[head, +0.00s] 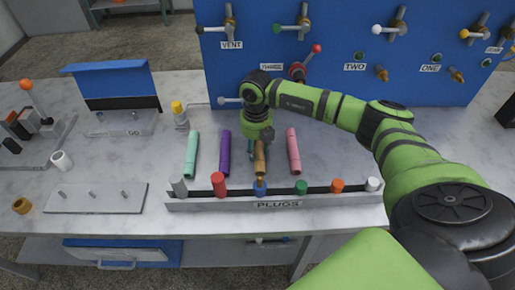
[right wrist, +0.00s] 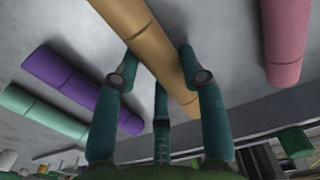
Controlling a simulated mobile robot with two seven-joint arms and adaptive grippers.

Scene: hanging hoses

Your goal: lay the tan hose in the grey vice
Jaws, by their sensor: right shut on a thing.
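The tan hose (head: 260,165) is a short tube among the pastel hoses on the marble-look table, behind the plug rack. My right gripper (head: 259,147) reaches down over it from above. In the right wrist view, the teal fingers of my right gripper (right wrist: 160,72) are on both sides of the tan hose (right wrist: 143,30), shut on it. I cannot tell if the hose touches the table. I cannot make out a grey vice for sure. My left gripper is not in view.
A mint hose (head: 191,153) and a purple hose (head: 224,153) lie left of the tan one, a pink hose (head: 293,151) right. The plug rack (head: 325,203) stands in front. A blue valve panel (head: 330,50) rises behind. A lever fixture (head: 36,120) stands far left.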

